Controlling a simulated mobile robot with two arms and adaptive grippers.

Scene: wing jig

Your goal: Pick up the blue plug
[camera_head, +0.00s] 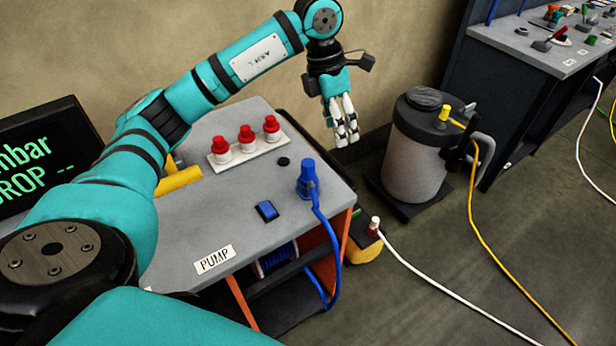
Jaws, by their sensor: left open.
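The blue plug (308,178) stands upright on the grey top of the pump cart (200,228), near its right edge. A blue cable (332,240) runs from it over the edge and down the side. My left gripper (346,138) hangs with its white fingers pointing down, beyond the cart's far right edge. It is open and empty, apart from the plug, above and to the right of it in the picture. My right gripper does not show.
Several red-capped knobs (246,134) stand on a white strip on the cart. A blue switch (266,211) lies left of the plug. A grey canister (412,160) with a yellow hose stands right of the cart. A cluttered workbench (540,45) is at upper right.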

